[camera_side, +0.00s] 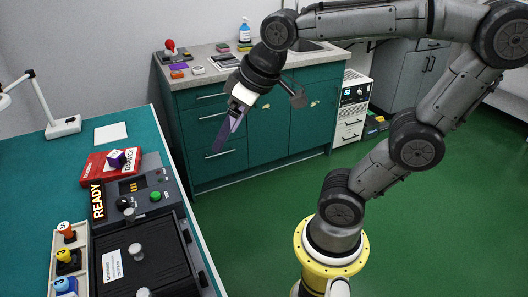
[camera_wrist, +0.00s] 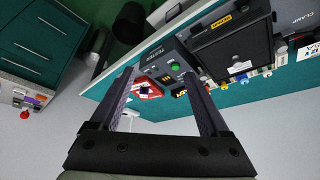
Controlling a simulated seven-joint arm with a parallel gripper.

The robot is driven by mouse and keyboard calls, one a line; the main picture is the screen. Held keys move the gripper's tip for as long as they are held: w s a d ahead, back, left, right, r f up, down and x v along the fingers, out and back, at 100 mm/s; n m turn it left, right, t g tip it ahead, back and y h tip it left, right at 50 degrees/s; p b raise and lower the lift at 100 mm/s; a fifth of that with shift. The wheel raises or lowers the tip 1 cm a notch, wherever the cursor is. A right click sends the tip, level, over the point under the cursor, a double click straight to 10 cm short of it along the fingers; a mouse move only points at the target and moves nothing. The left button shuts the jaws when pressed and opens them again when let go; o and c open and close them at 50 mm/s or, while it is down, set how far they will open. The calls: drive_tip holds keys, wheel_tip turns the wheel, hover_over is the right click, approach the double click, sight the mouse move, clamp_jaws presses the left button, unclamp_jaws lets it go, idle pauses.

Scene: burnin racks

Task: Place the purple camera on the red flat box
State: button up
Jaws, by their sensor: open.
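The purple camera (camera_side: 116,158) is a small purple block with a white face. It rests on top of the red flat box (camera_side: 93,172) on the teal workbench at the left, sitting slightly askew. The red box also shows small in the wrist view (camera_wrist: 151,92), where the camera on it is too small to make out clearly. My gripper (camera_side: 226,133) hangs in the air to the right of the bench, well apart from the camera and box. In the wrist view its two fingers (camera_wrist: 158,76) are spread, with nothing between them.
A grey tester panel (camera_side: 150,187) with a READY sign and a black burn-in tray (camera_side: 150,255) lie in front of the box. Several coloured knobbed parts stand in a rack (camera_side: 82,245). A desk lamp (camera_side: 62,127) stands behind. Green cabinets (camera_side: 260,130) are at the back.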

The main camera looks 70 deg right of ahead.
drive_tip(key=s+f, duration=0.3)
drive_tip(key=s, duration=0.4)
drive_tip(key=shift+s+a+f, duration=0.15)
drive_tip(key=shift+f, duration=0.25)
idle(0.6)
